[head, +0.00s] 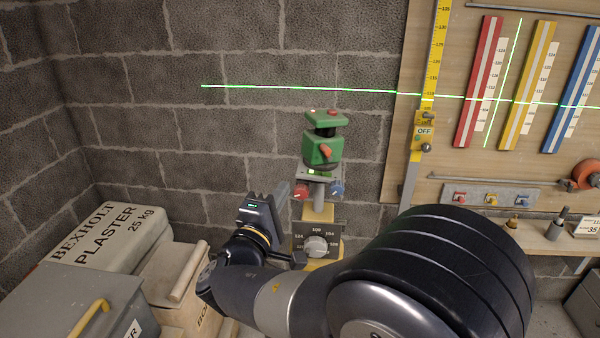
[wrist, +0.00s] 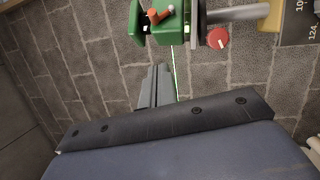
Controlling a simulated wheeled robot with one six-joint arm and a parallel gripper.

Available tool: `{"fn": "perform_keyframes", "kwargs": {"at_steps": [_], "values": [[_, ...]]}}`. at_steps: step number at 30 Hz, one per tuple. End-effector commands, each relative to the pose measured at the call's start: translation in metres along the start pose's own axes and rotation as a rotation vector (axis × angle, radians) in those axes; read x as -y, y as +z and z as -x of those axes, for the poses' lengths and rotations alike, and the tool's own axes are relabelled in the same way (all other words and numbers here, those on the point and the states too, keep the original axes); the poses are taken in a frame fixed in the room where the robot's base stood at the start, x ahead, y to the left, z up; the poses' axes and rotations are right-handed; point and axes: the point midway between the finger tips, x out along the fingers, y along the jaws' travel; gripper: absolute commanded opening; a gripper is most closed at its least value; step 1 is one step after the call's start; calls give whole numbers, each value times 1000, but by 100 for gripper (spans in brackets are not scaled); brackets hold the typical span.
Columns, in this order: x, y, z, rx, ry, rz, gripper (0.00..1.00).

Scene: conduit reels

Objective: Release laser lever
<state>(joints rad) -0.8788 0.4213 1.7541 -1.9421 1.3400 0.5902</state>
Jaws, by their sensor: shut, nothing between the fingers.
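A green laser level (head: 316,148) stands on a post in front of the block wall and casts green lines on the wall and board. Its orange lever (head: 325,151) is on the front of the body and points down and right. The laser (wrist: 177,30) and the lever (wrist: 158,15) also show at the top of the wrist view. My gripper (head: 281,198) is below and left of the laser, near the red knob. In the wrist view its grey fingers (wrist: 156,88) are together, empty, and apart from the lever.
Below the laser are a red knob (head: 300,191), a blue knob (head: 337,188) and a numbered dial (head: 316,246). A yellow scale with an OFF block (head: 424,131) stands right. Plaster bags (head: 112,237) and a grey box (head: 75,300) crowd the lower left.

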Motion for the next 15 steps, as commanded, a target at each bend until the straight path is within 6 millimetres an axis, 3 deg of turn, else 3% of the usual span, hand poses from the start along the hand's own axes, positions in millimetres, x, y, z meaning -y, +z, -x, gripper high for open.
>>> {"fn": "perform_keyframes", "kwargs": {"at_steps": [15], "values": [[-1, 4, -100, 5, -2, 1, 0]]}}
